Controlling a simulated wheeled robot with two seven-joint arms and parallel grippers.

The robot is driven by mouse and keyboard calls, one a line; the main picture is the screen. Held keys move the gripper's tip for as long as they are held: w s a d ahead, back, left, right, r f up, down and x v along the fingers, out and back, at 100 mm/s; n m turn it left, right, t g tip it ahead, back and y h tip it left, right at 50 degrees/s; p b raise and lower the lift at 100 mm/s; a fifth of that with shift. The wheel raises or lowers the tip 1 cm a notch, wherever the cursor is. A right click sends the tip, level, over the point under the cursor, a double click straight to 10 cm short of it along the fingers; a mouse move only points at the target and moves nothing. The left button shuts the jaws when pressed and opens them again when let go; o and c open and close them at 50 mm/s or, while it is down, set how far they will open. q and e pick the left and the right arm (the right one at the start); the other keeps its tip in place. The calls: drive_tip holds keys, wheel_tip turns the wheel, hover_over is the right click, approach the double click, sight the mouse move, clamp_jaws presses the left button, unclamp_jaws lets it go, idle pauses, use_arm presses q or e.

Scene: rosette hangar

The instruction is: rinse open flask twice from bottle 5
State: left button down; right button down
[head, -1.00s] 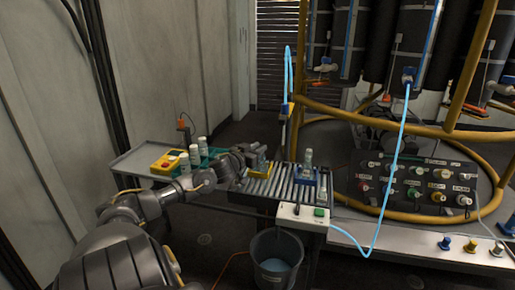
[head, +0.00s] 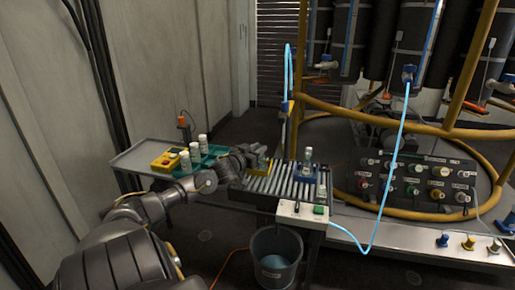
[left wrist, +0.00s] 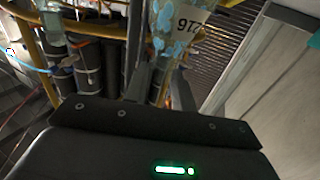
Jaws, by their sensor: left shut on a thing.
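My left gripper (head: 258,157) is over the left end of the roller conveyor, beside a yellow holder (head: 259,173). In the left wrist view it is shut on a clear vessel (left wrist: 165,38) with blue patches and a white number label (left wrist: 187,24). The vessel is hard to make out in the head view. A clear bottle (head: 308,156) with a pale cap stands by a blue holder (head: 306,175) on the conveyor. Another small clear vessel (head: 322,188) stands nearer the front. I cannot tell which is bottle 5. My right gripper is not in view.
White bottles (head: 194,152) stand by a green tray (head: 216,152) and a yellow-red box (head: 167,161) on the left bench. A dark bucket (head: 291,275) stands below the roller conveyor (head: 281,180). A control box (head: 301,212) is at the conveyor's front. Yellow rails (head: 350,114) enclose the right side.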

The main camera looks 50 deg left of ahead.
use_arm(q)
drive_tip(key=c, duration=0.5)
unclamp_jaws()
drive_tip(key=shift+f, duration=0.1)
wheel_tip(320, 180, up, 6)
drive_tip(key=p, duration=0.7)
idle(0.5)
idle(0.4)
